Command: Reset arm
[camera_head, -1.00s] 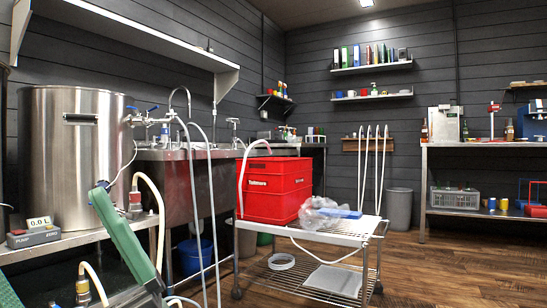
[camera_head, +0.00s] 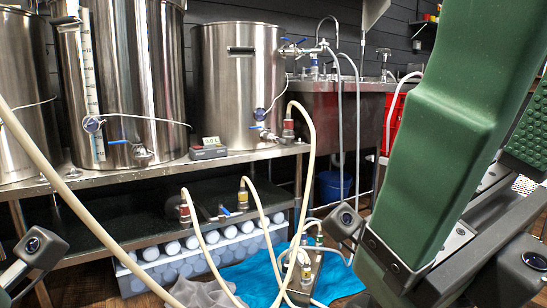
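My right gripper (camera_head: 500,115) fills the right side of the head view, very close to the camera. One large smooth green finger stands tilted in front, and the bumpy pad of the other finger shows at the right edge. A gap appears between them, and I see nothing held there. Grey brackets and dark round-ended parts show at its base. At the lower left corner, dark grey parts that look like my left gripper (camera_head: 35,252) are cut off by the frame. Its fingers are hidden, so I cannot tell its state.
Steel kettles (camera_head: 238,90) stand on a steel table (camera_head: 100,180) beside a small grey pump box (camera_head: 208,150). Pale hoses (camera_head: 308,120) loop in front. Below are a white crate of bottles (camera_head: 180,262), a blue cloth (camera_head: 258,275) and a blue bucket (camera_head: 332,186). A red crate (camera_head: 396,118) is partly covered.

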